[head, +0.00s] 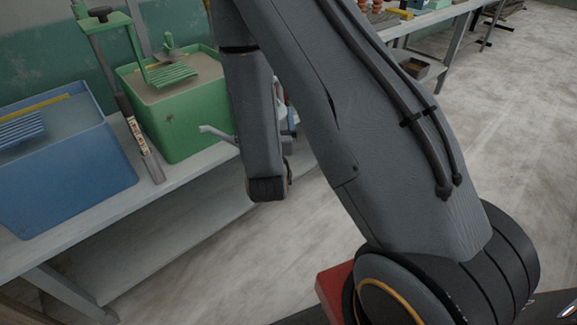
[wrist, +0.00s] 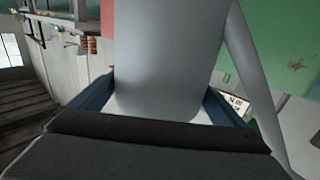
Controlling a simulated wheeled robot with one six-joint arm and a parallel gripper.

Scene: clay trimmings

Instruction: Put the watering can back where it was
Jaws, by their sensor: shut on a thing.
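The watering can is light grey and fills the middle of the wrist view (wrist: 168,55), with a slanting grey tube, seemingly its spout or handle, at the right. My gripper (wrist: 158,105) is shut on it, with a dark blue finger on each side of the grey body. In the head view my own arm hides most of the can and the gripper. Only the can's thin pale spout (head: 216,133) sticks out left of the arm, in front of the green bin. I cannot tell whether the can touches anything beneath it.
A green bin (head: 185,135) and a blue bin (head: 70,175) stand on a grey bench (head: 85,225), each with clay and tools on top. A dark, labelled bar (head: 138,137) lies between them. Another bench (head: 425,22) with small items runs back right. The concrete floor (head: 505,120) is open at right.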

